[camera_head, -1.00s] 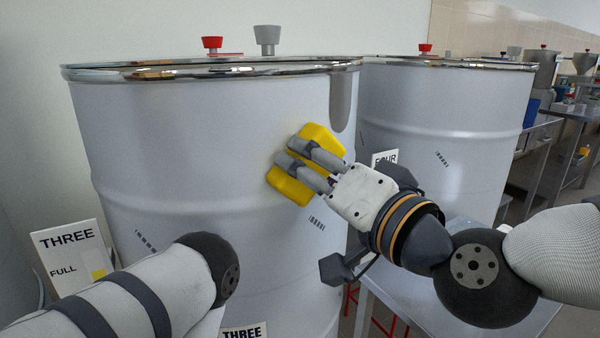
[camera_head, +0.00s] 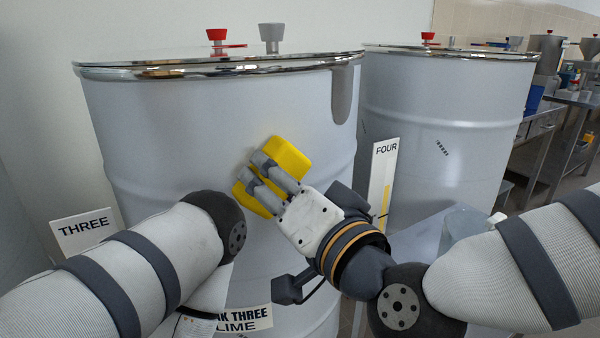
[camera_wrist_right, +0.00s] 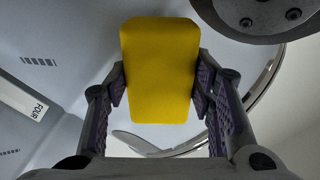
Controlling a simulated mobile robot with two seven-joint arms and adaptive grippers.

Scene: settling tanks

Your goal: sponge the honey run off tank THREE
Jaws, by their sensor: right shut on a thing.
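Tank THREE (camera_head: 150,150) is a large pale grey drum with a shiny rim, filling the left and middle of the head view. A grey-brown streak (camera_head: 342,95) hangs below its rim at upper right; I cannot tell whether it is honey or a reflection. My right gripper (camera_head: 258,178) is shut on a yellow sponge (camera_head: 290,158) in front of the tank's middle, lower left of the streak. The sponge (camera_wrist_right: 160,70) shows between both fingers in the right wrist view. Whether it touches the wall is unclear. My left arm crosses the lower left; its gripper is not in view.
Tank FOUR (camera_head: 450,130) stands to the right, with a FOUR card (camera_head: 383,165) between the tanks. A THREE card (camera_head: 84,228) stands at left. A clear container (camera_head: 462,222) sits on a bench at lower right. Benches with equipment (camera_head: 550,110) line the far right.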

